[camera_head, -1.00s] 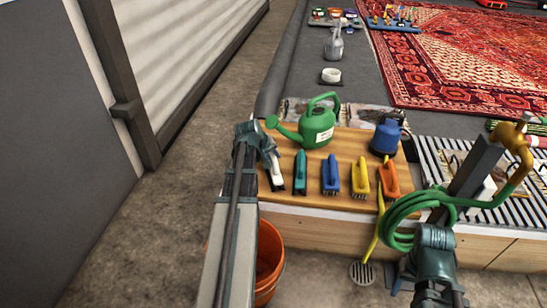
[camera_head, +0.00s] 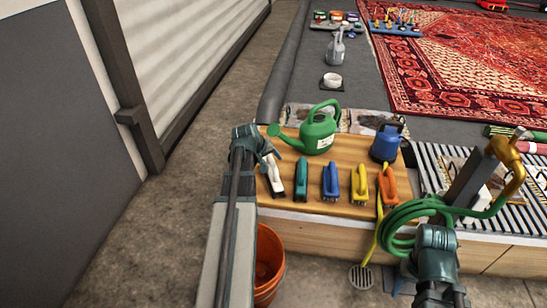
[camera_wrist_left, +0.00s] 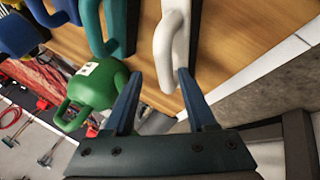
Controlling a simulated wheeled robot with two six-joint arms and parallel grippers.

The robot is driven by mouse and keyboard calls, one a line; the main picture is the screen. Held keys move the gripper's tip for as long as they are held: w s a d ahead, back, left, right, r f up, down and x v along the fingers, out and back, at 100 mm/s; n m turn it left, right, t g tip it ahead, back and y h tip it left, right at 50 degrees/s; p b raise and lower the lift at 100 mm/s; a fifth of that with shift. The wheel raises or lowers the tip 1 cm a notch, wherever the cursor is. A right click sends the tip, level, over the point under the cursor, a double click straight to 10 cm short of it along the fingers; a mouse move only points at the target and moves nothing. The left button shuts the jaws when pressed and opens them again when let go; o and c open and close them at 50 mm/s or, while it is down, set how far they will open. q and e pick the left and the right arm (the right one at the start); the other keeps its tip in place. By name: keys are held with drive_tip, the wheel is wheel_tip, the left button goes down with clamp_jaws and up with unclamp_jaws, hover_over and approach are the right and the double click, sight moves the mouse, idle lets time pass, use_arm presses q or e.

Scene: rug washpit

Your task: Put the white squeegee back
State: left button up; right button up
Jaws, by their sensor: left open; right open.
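The white squeegee (camera_head: 275,178) stands at the left end of a row of handled tools on the wooden bench top (camera_head: 325,206). In the left wrist view its white handle (camera_wrist_left: 171,45) shows at and beyond my fingertips. My left gripper (camera_head: 266,156) is open and close by its upper end in the head view; I cannot tell whether it touches. It also shows in the left wrist view (camera_wrist_left: 159,74), with nothing clamped. My right gripper (camera_head: 437,240) is at lower right, in front of the bench beside the hose; its fingertips are mostly hidden.
A green watering can (camera_head: 318,132) and a blue container (camera_head: 386,143) stand behind the tools. Teal (camera_head: 301,180), blue (camera_head: 331,181), yellow (camera_head: 359,184) and orange (camera_head: 389,185) tools are right of the squeegee. An orange bucket (camera_head: 268,275) stands below. A green hose (camera_head: 400,225) hangs at right.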

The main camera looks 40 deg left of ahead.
use_arm(q)
drive_tip(key=p+v, duration=0.5)
drive_tip(key=v, duration=0.3)
drive_tip(key=shift+p, duration=0.3)
drive_tip(key=w+d+f+m+g+h, duration=0.2)
drive_tip(key=d+m, duration=0.5)
drive_tip(key=d, duration=1.6)
drive_tip(key=s+d+m+g+y, duration=0.1)
drive_tip(key=s+d+m, duration=0.3)
drive_tip(key=d, duration=0.6)
drive_tip(key=s+d+f+m+g+y, duration=0.1)
drive_tip(key=s+d+m+g+y, duration=0.1)
drive_tip(key=s+d, duration=0.6)
drive_tip(key=d+m+g, duration=0.1)
drive_tip(key=d+m, duration=0.1)
drive_tip(key=shift+d+f+g, duration=0.2)
drive_tip(key=shift+d+g, duration=0.2)
